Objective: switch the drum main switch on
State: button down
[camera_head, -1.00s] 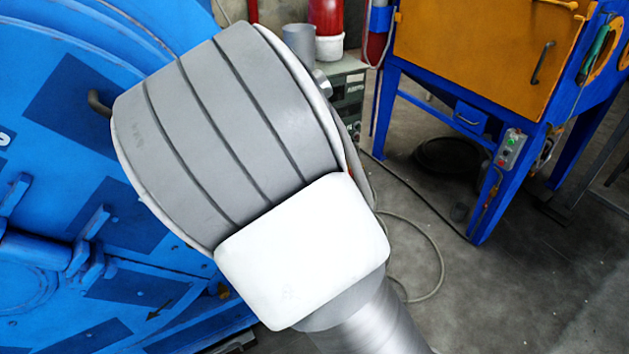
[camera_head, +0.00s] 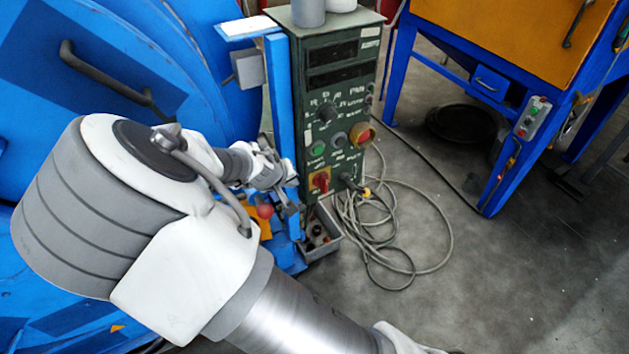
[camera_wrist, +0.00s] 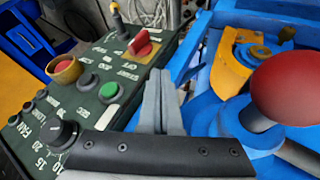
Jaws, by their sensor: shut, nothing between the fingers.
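The main switch is a red rotary handle on a yellow plate (camera_head: 320,181), low on the front of the dark green control box (camera_head: 318,95). In the wrist view the red handle (camera_wrist: 144,44) stands just beyond my fingertips, with printed lettering beside it. I cannot read its setting. My gripper (camera_head: 287,178) is at the left of the control box, near the switch. In the wrist view my gripper (camera_wrist: 160,75) has its two grey fingers together, empty, pointing toward the switch. A gap seems to remain between fingertips and handle.
A green button (camera_wrist: 108,91) and a red stop knob on yellow (camera_wrist: 65,68) sit on the same panel. A red ball lever (camera_wrist: 284,88) stands close at the right of my gripper. The blue drum (camera_head: 150,50) fills the left. Cables (camera_head: 400,225) lie on the floor.

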jog(key=b, duration=0.4)
send_near(320, 184)
notch_tip(320, 184, down, 4)
jog(key=a, duration=0.2)
jog(key=shift+w+d+r+b, duration=0.2)
jog(key=shift+w+d+b, duration=0.55)
jog(key=shift+w+d, duration=0.65)
jog(key=shift+s, duration=0.1)
jog(key=shift+r, duration=0.1)
